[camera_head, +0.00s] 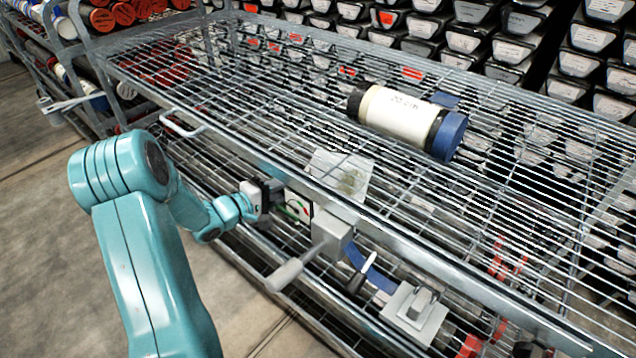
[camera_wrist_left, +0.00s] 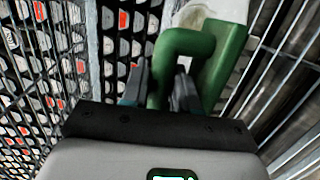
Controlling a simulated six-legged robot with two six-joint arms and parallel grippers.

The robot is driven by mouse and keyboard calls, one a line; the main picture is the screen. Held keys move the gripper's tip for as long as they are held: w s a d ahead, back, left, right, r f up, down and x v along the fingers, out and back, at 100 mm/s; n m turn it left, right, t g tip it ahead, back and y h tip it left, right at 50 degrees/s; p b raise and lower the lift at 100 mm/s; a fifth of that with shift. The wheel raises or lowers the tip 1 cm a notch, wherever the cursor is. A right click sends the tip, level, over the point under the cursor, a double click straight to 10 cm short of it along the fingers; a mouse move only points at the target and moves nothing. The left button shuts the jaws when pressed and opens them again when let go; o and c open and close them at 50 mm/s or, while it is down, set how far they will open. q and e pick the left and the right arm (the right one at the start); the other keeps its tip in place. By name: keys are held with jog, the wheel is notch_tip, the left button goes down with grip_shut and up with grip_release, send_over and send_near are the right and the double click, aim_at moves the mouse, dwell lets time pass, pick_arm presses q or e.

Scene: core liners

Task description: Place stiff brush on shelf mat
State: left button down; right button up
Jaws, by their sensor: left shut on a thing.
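My left gripper (camera_head: 284,207) is at the front edge of the wire shelf. It is shut on a green handle, which I take to be the stiff brush (camera_wrist_left: 190,45); in the left wrist view the fingers (camera_wrist_left: 166,88) close around its looped grip. The brush is mostly hidden in the head view, and its bristles cannot be made out. A pale, stained square sheet (camera_head: 342,174), probably the shelf mat, lies on the shelf just beyond the gripper. A whitish surface shows past the handle in the left wrist view. My right gripper is not in view.
A cream tube with dark and blue ends (camera_head: 400,115) lies farther back on the wire shelf (camera_head: 510,200). A grey box with a handle (camera_head: 332,238) is close right of the gripper. A grey block (camera_head: 414,312) is lower right. Bare wire lies right of the sheet.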

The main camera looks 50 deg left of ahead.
pick_arm(q)
jog(key=w+f+b, duration=0.1)
jog(key=w, duration=0.2)
jog(key=w+f+b, duration=0.1)
jog(key=w+b, duration=0.1)
jog(key=w, duration=0.1)
jog(key=w+f+b, duration=0.1)
jog(key=w, duration=0.3)
jog(key=shift+d+f+b, duration=0.1)
jog(key=shift+f+b, duration=0.2)
jog(key=shift+f, duration=0.1)
jog(key=shift+s+r, duration=0.1)
jog(key=shift+r, duration=0.1)
jog(key=shift+f, duration=0.2)
jog(key=c, duration=0.8)
grip_release()
jog(key=shift+c, duration=0.2)
jog(key=shift+r, duration=0.1)
